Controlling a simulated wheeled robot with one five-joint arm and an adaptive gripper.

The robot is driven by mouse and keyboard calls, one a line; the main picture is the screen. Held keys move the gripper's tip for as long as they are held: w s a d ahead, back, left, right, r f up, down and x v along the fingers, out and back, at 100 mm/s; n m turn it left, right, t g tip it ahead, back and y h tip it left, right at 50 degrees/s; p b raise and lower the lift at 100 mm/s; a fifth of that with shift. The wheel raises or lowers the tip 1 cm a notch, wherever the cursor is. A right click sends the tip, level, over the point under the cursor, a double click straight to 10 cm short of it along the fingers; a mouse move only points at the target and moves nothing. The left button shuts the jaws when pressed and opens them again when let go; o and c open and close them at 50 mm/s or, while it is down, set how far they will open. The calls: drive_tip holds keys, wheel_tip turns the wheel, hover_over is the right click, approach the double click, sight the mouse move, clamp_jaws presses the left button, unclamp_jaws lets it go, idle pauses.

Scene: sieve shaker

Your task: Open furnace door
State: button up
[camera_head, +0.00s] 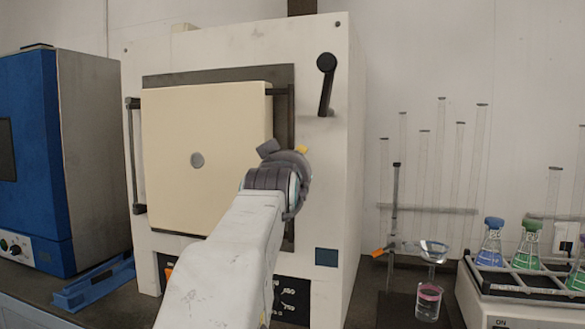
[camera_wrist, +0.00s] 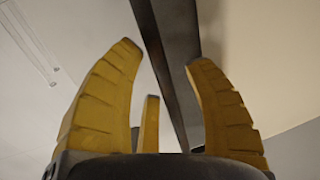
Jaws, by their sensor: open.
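The furnace (camera_head: 343,190) is a white box with a dark frame around its front opening. Its cream door (camera_head: 200,125) has a round grey spot and stands proud of the frame; I cannot tell whether it is ajar. A dark upright bar (camera_head: 291,115) runs along the door's right side. A black lever (camera_head: 326,85) is at the upper right. My gripper (camera_head: 302,150) is by the door's right edge, mostly hidden by my wrist. In the wrist view its yellow fingers (camera_wrist: 163,57) are open, with a dark bar (camera_wrist: 158,50) between or behind them; contact is unclear.
A blue oven (camera_head: 35,150) stands to the left, with a blue stand (camera_head: 95,283) beside it. On the right are glass tubes (camera_head: 440,150), a beaker (camera_head: 429,300) and a rack with flasks (camera_head: 520,284). The space in front of the door's left part looks clear.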

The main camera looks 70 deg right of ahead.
drive_tip(key=shift+d, duration=0.25)
drive_tip(key=shift+o, duration=0.3)
clamp_jaws()
